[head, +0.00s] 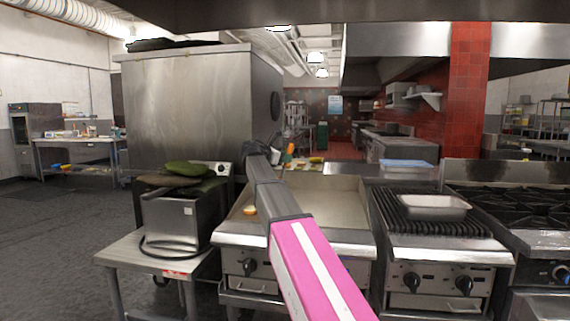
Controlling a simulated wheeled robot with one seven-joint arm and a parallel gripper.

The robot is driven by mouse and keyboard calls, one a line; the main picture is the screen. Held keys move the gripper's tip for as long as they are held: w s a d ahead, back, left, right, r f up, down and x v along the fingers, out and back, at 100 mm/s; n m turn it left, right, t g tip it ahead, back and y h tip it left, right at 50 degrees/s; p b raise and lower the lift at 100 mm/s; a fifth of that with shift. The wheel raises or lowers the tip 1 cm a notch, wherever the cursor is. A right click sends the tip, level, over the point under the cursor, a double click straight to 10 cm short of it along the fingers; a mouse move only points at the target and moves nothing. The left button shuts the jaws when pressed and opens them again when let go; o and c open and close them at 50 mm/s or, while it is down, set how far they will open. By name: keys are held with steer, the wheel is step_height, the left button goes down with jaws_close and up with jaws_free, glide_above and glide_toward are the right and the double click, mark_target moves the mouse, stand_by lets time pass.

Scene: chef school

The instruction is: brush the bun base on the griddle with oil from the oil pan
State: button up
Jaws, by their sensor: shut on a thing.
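The griddle (335,199) stands in front of me, with a flat metal plate. The bun base (249,210) is a small tan round at its left edge, left of my arm. My arm reaches forward over the griddle. My gripper (274,153) is small, dark and partly hidden at the arm's far end, above and beyond the bun base.
Left of the griddle, a metal appliance (180,222) with green items on top stands on a low table (125,250). The black grill grate (400,219) and a burner range (515,205) stand to the right. A large steel cabinet (190,105) rises behind at left.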

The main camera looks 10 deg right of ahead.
steer(key=shift+r, duration=0.3)
steer(key=shift+r, duration=3.85)
